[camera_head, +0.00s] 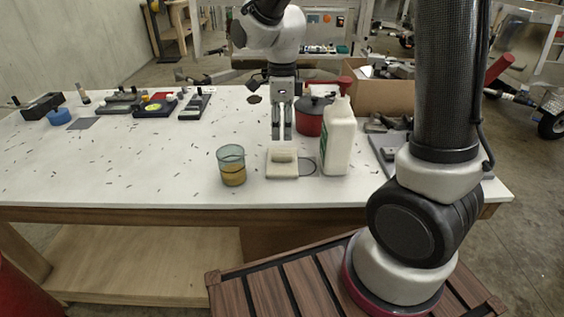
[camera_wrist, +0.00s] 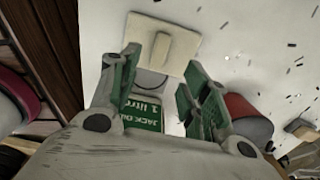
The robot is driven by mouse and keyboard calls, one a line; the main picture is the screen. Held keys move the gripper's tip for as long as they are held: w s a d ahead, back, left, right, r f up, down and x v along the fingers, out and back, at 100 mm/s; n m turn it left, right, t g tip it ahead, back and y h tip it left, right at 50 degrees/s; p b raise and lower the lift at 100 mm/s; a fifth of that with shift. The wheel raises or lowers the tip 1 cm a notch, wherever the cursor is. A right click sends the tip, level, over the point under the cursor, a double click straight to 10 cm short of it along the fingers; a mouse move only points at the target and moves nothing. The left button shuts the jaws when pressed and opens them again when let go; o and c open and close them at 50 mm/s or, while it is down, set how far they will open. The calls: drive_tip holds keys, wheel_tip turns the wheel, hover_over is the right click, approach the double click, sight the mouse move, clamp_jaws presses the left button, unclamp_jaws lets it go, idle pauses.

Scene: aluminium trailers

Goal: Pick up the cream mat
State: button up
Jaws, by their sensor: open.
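The cream mat (camera_head: 283,165) is a small pale square with a raised bar across its middle. It lies on the white table near the front edge, between a glass and a white bottle. My gripper (camera_head: 281,136) points down just above and behind it, fingers apart and empty. In the wrist view the mat (camera_wrist: 150,44) shows just beyond the open fingertips (camera_wrist: 161,58), and nothing is between the fingers at the mat. Whether a fingertip touches the mat I cannot tell.
A white bottle (camera_head: 339,140) stands close on the mat's right, with a thin dark ring (camera_head: 307,167) between. A glass with amber liquid (camera_head: 232,168) stands left. A red pot (camera_head: 311,117) is behind. The table's left middle is clear except for small dark flecks.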

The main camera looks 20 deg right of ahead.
sight(282, 155)
wheel_tip(282, 155, down, 9)
drive_tip(key=shift+r, duration=0.1)
idle(0.3)
clamp_jaws()
